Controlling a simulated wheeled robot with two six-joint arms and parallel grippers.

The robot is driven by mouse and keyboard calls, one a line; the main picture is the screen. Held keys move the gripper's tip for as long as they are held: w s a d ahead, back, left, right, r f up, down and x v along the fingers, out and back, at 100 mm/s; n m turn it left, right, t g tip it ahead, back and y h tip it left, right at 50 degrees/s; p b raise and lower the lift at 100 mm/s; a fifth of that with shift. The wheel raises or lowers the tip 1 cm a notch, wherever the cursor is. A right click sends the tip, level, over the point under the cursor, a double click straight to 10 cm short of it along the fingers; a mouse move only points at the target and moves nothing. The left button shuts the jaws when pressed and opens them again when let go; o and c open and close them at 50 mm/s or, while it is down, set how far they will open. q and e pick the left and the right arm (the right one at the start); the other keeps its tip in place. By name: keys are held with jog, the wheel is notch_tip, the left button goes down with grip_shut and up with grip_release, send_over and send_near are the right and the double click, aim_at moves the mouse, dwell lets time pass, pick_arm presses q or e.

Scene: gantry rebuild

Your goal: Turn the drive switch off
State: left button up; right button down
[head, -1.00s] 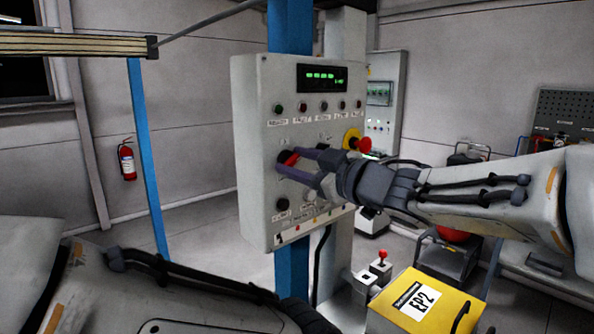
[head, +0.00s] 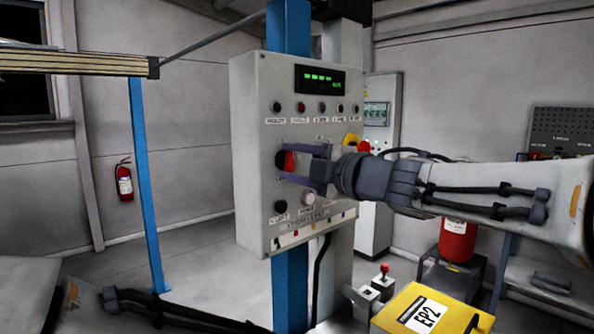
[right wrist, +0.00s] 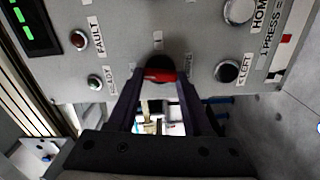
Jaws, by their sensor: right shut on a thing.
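The drive switch (head: 290,160) is a red handle on a round black base, at the left of the grey control panel (head: 248,205). In the head view its handle looks about upright. My right gripper (head: 287,163) reaches in from the right, with one finger above and one below the handle, and is shut on it. The right wrist view shows the red switch handle (right wrist: 160,75) between the two finger ends; the fingers hide part of it and the labels nearby. My left arm crosses the bottom left of the head view, but its gripper is out of frame.
A red emergency button (head: 364,146) on a yellow base sits behind my right wrist. Several small buttons and a green-lit display (head: 321,79) are above the switch. A black knob (head: 281,206) is just below. A yellow EP2 box (head: 400,308) stands at lower right.

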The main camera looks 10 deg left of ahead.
jog(key=shift+f+n+b, duration=0.1)
jog(key=shift+n+b, duration=0.25)
jog(key=shift+n, duration=0.55)
jog(key=shift+c, duration=1.6)
grip_release()
jog(key=shift+d, duration=0.1)
jog(key=b+v, duration=0.2)
jog(key=v, duration=0.8)
jog(key=shift+s+d, duration=0.1)
jog(key=shift+d, duration=0.05)
